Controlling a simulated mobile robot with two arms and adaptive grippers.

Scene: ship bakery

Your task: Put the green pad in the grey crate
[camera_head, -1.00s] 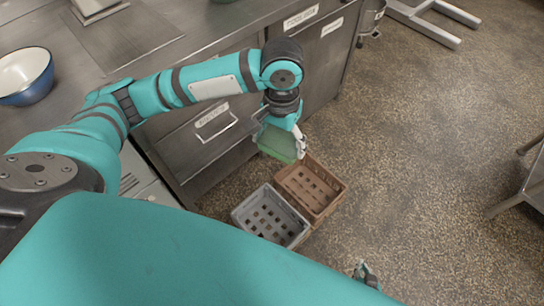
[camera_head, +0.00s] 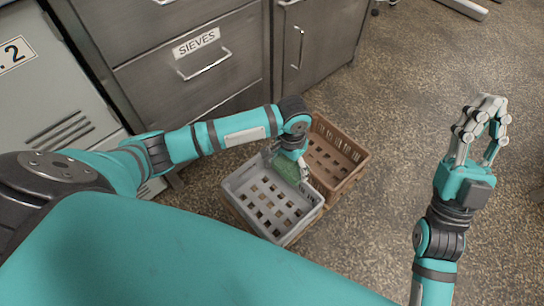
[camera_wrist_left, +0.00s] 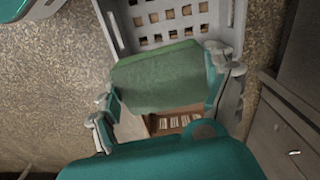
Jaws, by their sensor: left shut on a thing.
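The green pad (camera_head: 287,171) is a flat, soft-looking piece held by my left gripper (camera_head: 301,165). In the left wrist view the pad (camera_wrist_left: 160,78) spans between the two fingers of my left gripper (camera_wrist_left: 165,98), gripped at its sides. The light grey crate (camera_head: 302,232) is open-topped, with square holes in its floor, and looks empty. The pad appears over its far right part; I cannot tell how far above the floor it is. The grey crate also shows beyond the pad in the left wrist view (camera_wrist_left: 237,22). My right gripper (camera_head: 483,125) is open and empty over the floor at right.
A brown crate (camera_head: 350,182) stands right beside the grey one, behind my left gripper. Steel drawers labelled SIEVES (camera_head: 196,44) and a grey cabinet (camera_head: 40,85) rise behind and to the left. The speckled floor at right is clear.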

